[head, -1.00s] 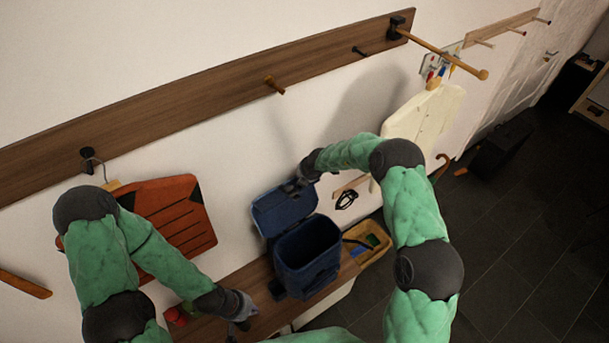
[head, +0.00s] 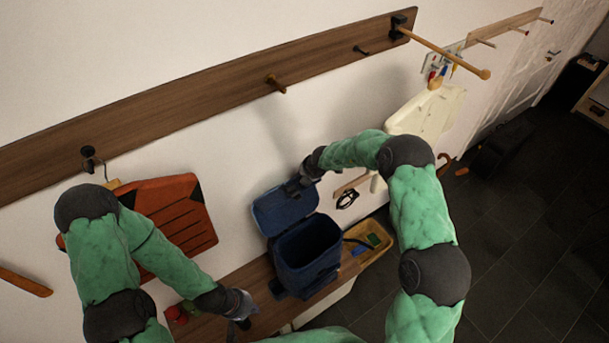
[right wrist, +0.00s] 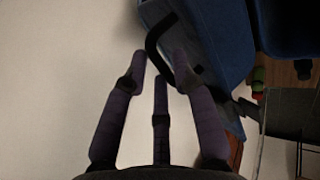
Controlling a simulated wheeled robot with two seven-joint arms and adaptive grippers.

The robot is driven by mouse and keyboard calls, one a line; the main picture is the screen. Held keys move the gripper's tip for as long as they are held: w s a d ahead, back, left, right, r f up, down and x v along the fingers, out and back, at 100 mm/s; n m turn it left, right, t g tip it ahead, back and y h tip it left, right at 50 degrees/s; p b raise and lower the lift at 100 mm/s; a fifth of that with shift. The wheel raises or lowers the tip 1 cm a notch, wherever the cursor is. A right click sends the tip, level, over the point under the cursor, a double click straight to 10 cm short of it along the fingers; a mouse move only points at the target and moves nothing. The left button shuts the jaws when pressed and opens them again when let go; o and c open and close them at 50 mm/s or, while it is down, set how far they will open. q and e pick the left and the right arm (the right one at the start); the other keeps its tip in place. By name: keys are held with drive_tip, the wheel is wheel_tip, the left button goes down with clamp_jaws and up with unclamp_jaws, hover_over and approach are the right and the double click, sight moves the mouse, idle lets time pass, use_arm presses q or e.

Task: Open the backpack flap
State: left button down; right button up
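The blue backpack (head: 308,257) stands on the wooden bench against the wall, its dark mouth facing up. Its flap (head: 284,209) is swung back, away from the mouth toward the wall. My right gripper (head: 296,186) is at the flap's far upper edge. In the right wrist view its fingers (right wrist: 160,72) are spread apart, with a black loop (right wrist: 153,42) by the tips and blue fabric (right wrist: 212,40) to the right. I cannot tell whether they touch the loop. My left gripper (head: 240,318) is low, left of the backpack; its fingers are too small to read.
The bench (head: 250,275) holds red items (head: 178,313) at the left and a tray (head: 377,240) right of the backpack. A peg rail (head: 200,105) runs above.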

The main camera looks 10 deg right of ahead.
drive_tip(key=v, duration=1)
drive_tip(key=shift+f, duration=0.2)
drive_tip(key=s+d+f+n+g+h, duration=0.1)
drive_tip(key=s+d+f+n+g, duration=0.2)
drive_tip(key=s+f+n, duration=1.8)
drive_tip(key=s+a+n+g+y, duration=0.15)
drive_tip(key=s+a+n, duration=0.25)
drive_tip(key=s+n, duration=0.65)
drive_tip(key=s+a+n+g+y, duration=0.15)
drive_tip(key=s+a+n, duration=0.35)
drive_tip(key=n, duration=1)
wheel_tip(320, 180, down, 25)
drive_tip(key=w+b, duration=0.1)
drive_tip(key=b, duration=2.5)
drive_tip(key=shift+r+t, duration=0.15)
drive_tip(key=shift+t, duration=0.15)
drive_tip(key=shift+w+a, duration=0.1)
